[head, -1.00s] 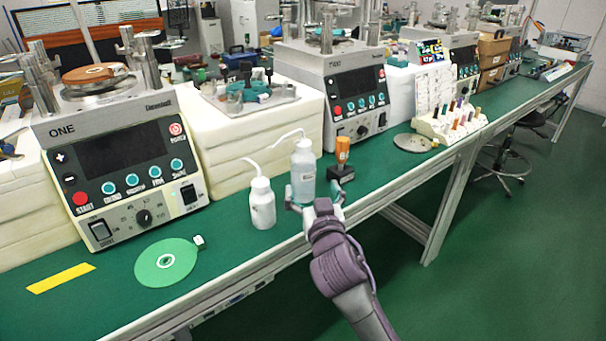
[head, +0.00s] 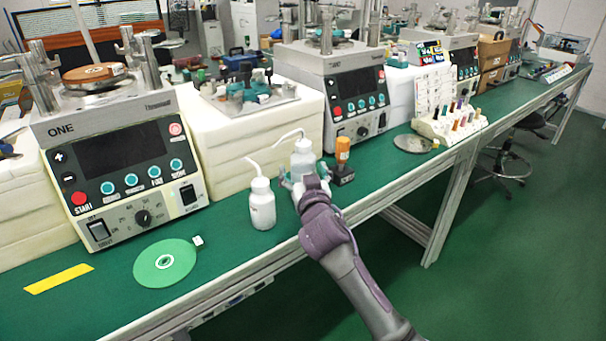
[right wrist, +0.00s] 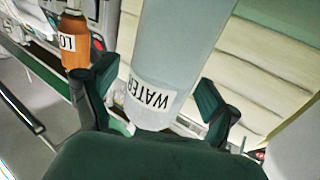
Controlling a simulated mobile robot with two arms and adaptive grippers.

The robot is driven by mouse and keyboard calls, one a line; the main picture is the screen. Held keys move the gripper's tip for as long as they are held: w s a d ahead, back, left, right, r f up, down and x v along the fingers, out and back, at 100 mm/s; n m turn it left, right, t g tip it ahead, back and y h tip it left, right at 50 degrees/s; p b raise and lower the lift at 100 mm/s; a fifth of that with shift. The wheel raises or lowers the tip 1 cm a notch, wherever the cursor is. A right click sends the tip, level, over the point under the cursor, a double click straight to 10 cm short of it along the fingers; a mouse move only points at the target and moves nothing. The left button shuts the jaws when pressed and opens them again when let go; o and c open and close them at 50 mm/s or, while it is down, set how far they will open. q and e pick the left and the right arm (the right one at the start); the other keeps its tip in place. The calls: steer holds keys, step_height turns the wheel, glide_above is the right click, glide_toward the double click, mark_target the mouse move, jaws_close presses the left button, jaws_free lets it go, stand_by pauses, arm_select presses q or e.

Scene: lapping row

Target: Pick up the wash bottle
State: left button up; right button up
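A translucent white wash bottle (head: 303,158) with a bent spout stands upright on the green bench. In the right wrist view the bottle (right wrist: 165,65) carries a WATER label. My right gripper (head: 304,180) is at the bottle and hides its lower part in the head view. In the right wrist view its two fingers (right wrist: 158,98) stand on either side of the bottle, open, with a gap visible at each side. A second white wash bottle (head: 262,208) stands just to the left. My left gripper is not in view.
White foam blocks (head: 225,145) and a lapping machine (head: 125,165) stand behind and left. A green disc (head: 165,263) lies at the front left.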

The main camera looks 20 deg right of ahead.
steer(key=c, duration=1.3)
steer(key=shift+r, duration=0.1)
